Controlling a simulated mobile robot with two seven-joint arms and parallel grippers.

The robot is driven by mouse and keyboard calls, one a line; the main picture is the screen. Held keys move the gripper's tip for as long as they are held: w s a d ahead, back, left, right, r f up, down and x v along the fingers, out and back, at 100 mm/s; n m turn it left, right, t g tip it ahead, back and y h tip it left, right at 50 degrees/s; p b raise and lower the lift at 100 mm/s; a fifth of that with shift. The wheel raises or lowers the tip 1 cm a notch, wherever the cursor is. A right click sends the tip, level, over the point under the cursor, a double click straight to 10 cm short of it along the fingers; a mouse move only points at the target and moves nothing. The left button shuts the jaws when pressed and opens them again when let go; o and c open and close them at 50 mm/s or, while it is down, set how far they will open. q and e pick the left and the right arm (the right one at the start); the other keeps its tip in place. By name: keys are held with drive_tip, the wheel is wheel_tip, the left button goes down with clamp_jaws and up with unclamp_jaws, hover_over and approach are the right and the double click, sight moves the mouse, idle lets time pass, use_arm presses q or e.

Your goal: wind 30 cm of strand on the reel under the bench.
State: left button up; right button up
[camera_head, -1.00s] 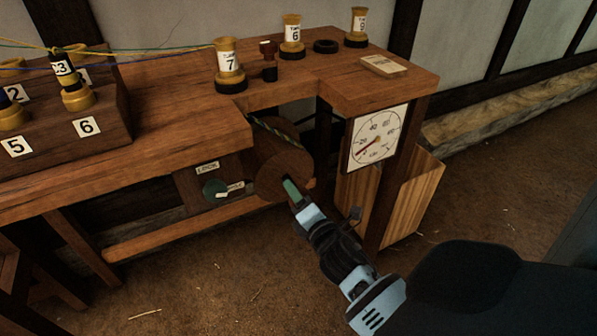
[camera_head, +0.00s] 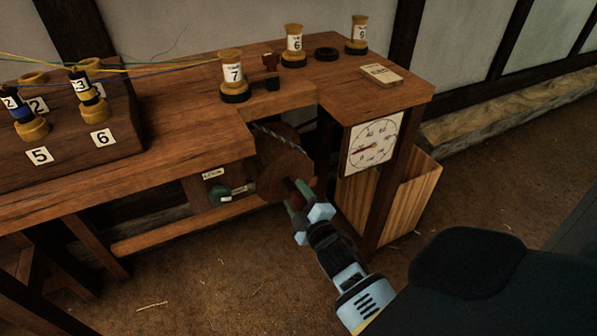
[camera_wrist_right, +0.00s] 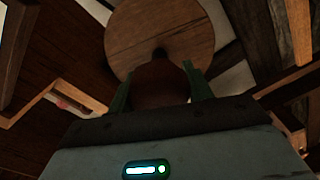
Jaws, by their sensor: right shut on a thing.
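The wooden reel (camera_head: 272,172) hangs under the bench (camera_head: 180,120), with a striped strand (camera_head: 283,137) lying over its upper edge. My right gripper (camera_head: 297,196) is at the reel's front face. In the right wrist view its green fingers stand on both sides of a dark brown crank handle (camera_wrist_right: 160,85) and are shut on it. The reel's round disc (camera_wrist_right: 160,35) is just behind the handle. A dial (camera_head: 375,144) with a red needle hangs at the bench's right end; the needle points left, on the low side. My left gripper is out of view.
A green knob (camera_head: 219,195) with labels sits left of the reel. Numbered bobbins, including number 7 (camera_head: 232,75), stand on top. The floor in front is clear apart from straw.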

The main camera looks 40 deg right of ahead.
drive_tip(key=m+p, duration=0.3)
drive_tip(key=m, duration=0.3)
drive_tip(key=shift+r+m, duration=0.1)
drive_tip(key=shift+m, duration=0.2)
drive_tip(key=shift+m+p, duration=0.45)
drive_tip(key=shift+m, duration=0.45)
drive_tip(key=shift+d+m+p, duration=0.1)
drive_tip(key=shift+m+p, duration=0.25)
drive_tip(key=shift+m, duration=0.55)
drive_tip(key=shift+m+p, duration=0.3)
drive_tip(key=shift+m, duration=0.6)
drive_tip(key=m+p, duration=0.1)
drive_tip(key=m, duration=0.3)
drive_tip(key=shift+s+m, duration=0.1)
drive_tip(key=shift+m, duration=0.2)
drive_tip(key=shift+d+m, duration=0.1)
drive_tip(key=shift+m, duration=2.1)
drive_tip(key=o, duration=1)
drive_tip(key=shift+c, duration=0.2)
